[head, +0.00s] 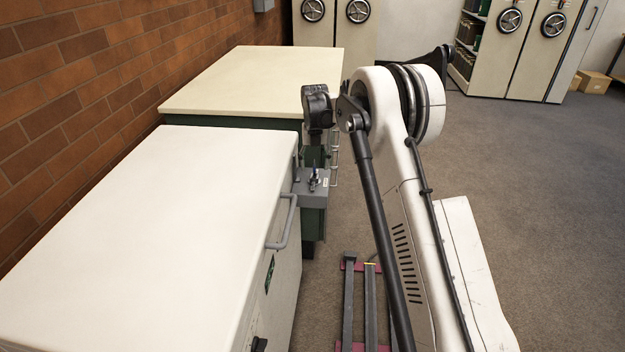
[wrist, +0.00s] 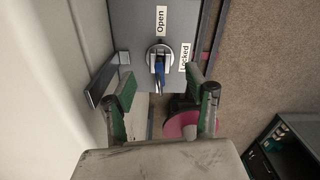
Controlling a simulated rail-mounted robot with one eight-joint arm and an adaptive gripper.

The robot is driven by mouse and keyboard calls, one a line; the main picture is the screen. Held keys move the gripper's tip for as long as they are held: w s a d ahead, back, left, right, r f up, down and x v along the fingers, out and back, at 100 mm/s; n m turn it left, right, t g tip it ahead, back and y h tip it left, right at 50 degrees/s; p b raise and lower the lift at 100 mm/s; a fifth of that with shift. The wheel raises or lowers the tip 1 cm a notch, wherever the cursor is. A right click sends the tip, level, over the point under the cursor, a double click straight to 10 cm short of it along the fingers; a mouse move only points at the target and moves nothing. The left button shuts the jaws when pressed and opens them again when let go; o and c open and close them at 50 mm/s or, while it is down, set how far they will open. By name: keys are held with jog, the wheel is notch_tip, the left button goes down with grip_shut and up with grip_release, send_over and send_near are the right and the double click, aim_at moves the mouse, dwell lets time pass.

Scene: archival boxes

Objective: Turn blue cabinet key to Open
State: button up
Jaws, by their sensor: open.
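The blue key (wrist: 159,73) sits in a round silver lock (wrist: 152,55) on a grey panel. In the wrist view it shows as a narrow blue shape running from the lock's middle toward the picture's bottom. An "Open" label (wrist: 161,20) is above the lock, and a "Locked" label (wrist: 184,57) is to its right. My gripper (wrist: 159,97) is open, its green-padded fingers on either side below the key, with nothing between them. I cannot tell its exact distance from the key. In the head view the grey lock box (head: 316,198) stands below my wrist.
A white-topped cabinet (head: 180,190) with a grey handle (head: 286,222) stands left of the lock box. A cream-topped cabinet (head: 250,80) stands behind it along the brick wall. Shelving with handwheels (head: 510,20) is at the back. The carpet at right is clear.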

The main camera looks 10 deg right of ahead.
jog(key=shift+r+p, duration=1.7)
jog(key=shift+r, duration=2.65)
jog(key=s+r+m+t, duration=0.4)
jog(key=s+r+m, duration=1.45)
jog(key=s, duration=0.55)
jog(key=s+f+m+t, duration=0.1)
jog(key=s+f+m, duration=0.1)
jog(key=s+m, duration=0.6)
jog(key=s+f+m+t, duration=0.2)
jog(key=s+m, duration=0.6)
jog(key=s, duration=1)
jog(key=shift+s+f, duration=0.3)
